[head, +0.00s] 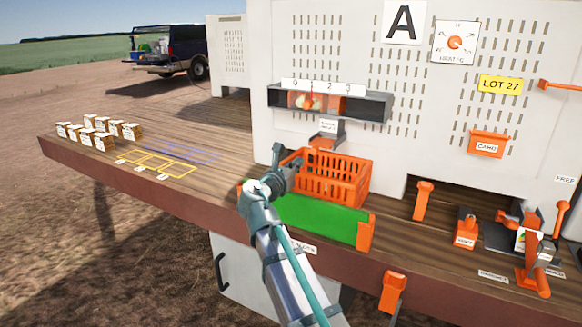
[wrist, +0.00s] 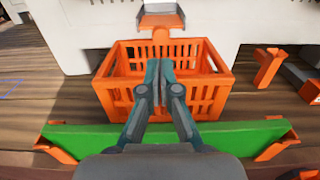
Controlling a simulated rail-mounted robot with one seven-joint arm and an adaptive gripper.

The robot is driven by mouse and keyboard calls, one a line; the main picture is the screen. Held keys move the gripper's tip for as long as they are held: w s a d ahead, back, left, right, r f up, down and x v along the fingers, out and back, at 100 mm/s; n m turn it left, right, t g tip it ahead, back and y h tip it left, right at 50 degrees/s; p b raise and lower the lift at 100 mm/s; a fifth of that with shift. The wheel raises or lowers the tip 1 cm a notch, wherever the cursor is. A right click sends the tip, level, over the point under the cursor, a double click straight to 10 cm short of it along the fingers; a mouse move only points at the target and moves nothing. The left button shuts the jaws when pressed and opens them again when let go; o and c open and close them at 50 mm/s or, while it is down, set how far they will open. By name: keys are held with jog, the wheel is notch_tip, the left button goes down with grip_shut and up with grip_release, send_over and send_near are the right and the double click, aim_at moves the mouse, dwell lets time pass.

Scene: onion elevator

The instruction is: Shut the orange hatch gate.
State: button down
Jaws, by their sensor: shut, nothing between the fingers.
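A small orange flap (head: 321,143) shows at the mouth of a grey labelled chute (head: 328,126) on the white panel; I take it as the hatch gate. In the wrist view an orange piece (wrist: 161,35) shows below the chute's tray (wrist: 161,18), above the crate. How far open it stands cannot be told. An orange crate (head: 336,182) stands under the chute, and it also shows in the wrist view (wrist: 112,90). My gripper (head: 278,155) is shut and empty, at the crate's left front side; its fingertips (wrist: 157,72) lie together, apart from the flap.
A green board with orange ends (head: 318,219) stands in front of the crate. A shelf (head: 374,107) holding onions is above the chute. Orange levers (head: 422,200) and fixtures stand right.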

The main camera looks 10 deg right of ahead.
aim_at(312, 152)
jog(key=p+x, duration=0.2)
jog(key=x, duration=0.5)
jog(key=shift+w+d, duration=0.25)
jog(key=shift+w, duration=0.05)
jog(key=shift+w, duration=0.1)
